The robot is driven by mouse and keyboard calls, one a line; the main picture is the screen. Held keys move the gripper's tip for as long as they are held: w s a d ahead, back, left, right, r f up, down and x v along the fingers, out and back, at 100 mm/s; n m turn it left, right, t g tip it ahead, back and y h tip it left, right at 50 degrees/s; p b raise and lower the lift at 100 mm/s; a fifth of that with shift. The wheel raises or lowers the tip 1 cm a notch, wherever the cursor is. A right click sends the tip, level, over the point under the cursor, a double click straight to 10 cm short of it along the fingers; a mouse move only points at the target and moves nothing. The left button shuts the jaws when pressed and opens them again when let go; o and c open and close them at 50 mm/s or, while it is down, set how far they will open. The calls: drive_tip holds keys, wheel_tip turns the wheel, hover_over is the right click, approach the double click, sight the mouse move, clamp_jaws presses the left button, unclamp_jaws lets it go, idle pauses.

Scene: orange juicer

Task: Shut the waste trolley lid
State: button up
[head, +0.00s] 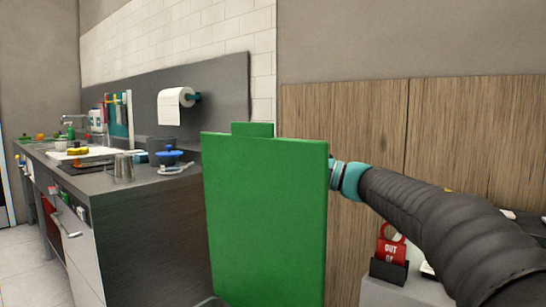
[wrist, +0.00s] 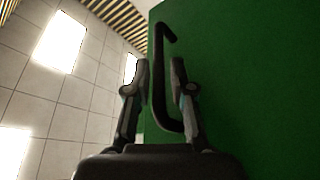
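The green waste trolley lid (head: 265,220) stands upright, raised open, in the middle of the head view. It fills the right side of the wrist view (wrist: 260,80). A dark hooked bar handle (wrist: 157,45) sticks out from it. My gripper (wrist: 160,68) is open, its two fingers apart with the bar between them; a gap shows at the left finger, and contact on the right cannot be told. In the head view my arm reaches in from the right and the lid hides my gripper. The trolley body is mostly out of view.
A dark counter (head: 115,180) with a sink, metal cup (head: 124,168) and blue-lidded dish (head: 170,157) stands to the left. Wooden panels (head: 345,110) are behind. A red sign (head: 391,248) in a dark holder sits on a grey surface at lower right.

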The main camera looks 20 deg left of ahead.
drive_tip(key=shift+a+r, duration=0.1)
drive_tip(key=shift+a, duration=0.15)
clamp_jaws()
